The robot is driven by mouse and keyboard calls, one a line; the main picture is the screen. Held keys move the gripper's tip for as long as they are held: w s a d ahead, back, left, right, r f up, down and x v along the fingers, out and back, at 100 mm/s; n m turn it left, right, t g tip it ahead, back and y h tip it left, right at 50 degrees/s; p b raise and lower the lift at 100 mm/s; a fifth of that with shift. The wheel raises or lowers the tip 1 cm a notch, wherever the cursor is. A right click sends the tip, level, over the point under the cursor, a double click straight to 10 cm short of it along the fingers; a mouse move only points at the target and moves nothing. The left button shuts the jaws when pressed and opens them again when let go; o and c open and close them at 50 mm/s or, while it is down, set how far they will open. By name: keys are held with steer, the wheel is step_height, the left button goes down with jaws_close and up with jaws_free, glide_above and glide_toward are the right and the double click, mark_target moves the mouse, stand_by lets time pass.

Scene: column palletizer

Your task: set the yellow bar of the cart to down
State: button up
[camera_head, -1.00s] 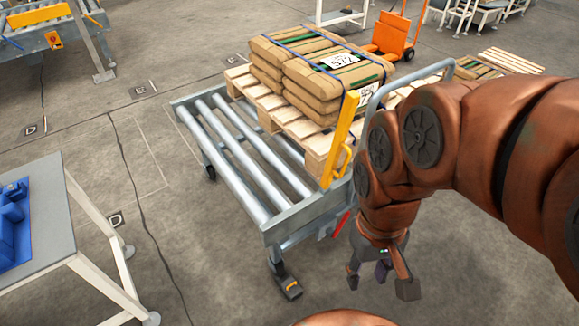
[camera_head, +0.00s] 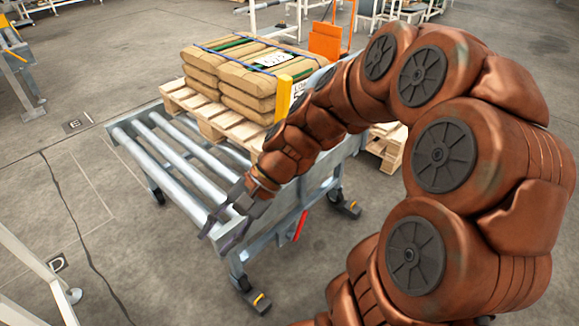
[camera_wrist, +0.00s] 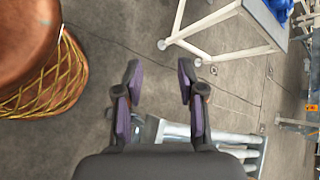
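The cart (camera_head: 158,168) is a grey roller cart in the middle of the head view; its rollers (camera_wrist: 232,139) also show low in the wrist view. The yellow bar (camera_head: 283,97) stands upright on the cart, beside the load. My arm hides its lower part. My gripper (camera_head: 222,222) is in front of the cart's near end in the head view, left of the yellow bar and apart from it. In the wrist view its two purple-padded fingers (camera_wrist: 158,78) are spread wide with nothing between them. The yellow bar does not show in the wrist view.
A wooden pallet (camera_head: 215,124) with brown sacks (camera_head: 243,84) sits on the cart's far part. A red lever (camera_head: 300,225) and a caster (camera_head: 252,296) are at the near end. A white-legged table (camera_wrist: 226,52) stands nearby.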

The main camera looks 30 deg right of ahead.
steer(key=w+d+f+m+t+y+b, duration=0.3)
steer(key=w+d+m+t+b, duration=0.15)
steer(key=w+d+m, duration=0.35)
steer(key=w+d+f+m+t+h+b, duration=0.2)
steer(key=w+d+f+m+t, duration=0.15)
steer(key=d, duration=0.55)
steer(key=w+d+f+m+t+h+b, duration=0.2)
steer(key=d+m+t, duration=0.25)
steer(key=d, duration=0.45)
steer(key=w+d+f+m+t+h+b, duration=0.1)
steer(key=w+d+f+m+t, duration=0.25)
steer(key=d, duration=0.55)
steer(key=shift+m, duration=0.85)
steer(key=shift+a+r+b+x, duration=0.15)
steer(key=shift+a+b+x, duration=0.1)
steer(key=shift+x, duration=1.4)
steer(key=shift+a+r+b+x, duration=0.15)
steer(key=shift+b+x, duration=0.1)
steer(key=shift+x, duration=1.4)
steer(key=shift+s, duration=0.15)
steer(key=shift+c, duration=0.3)
jaws_close()
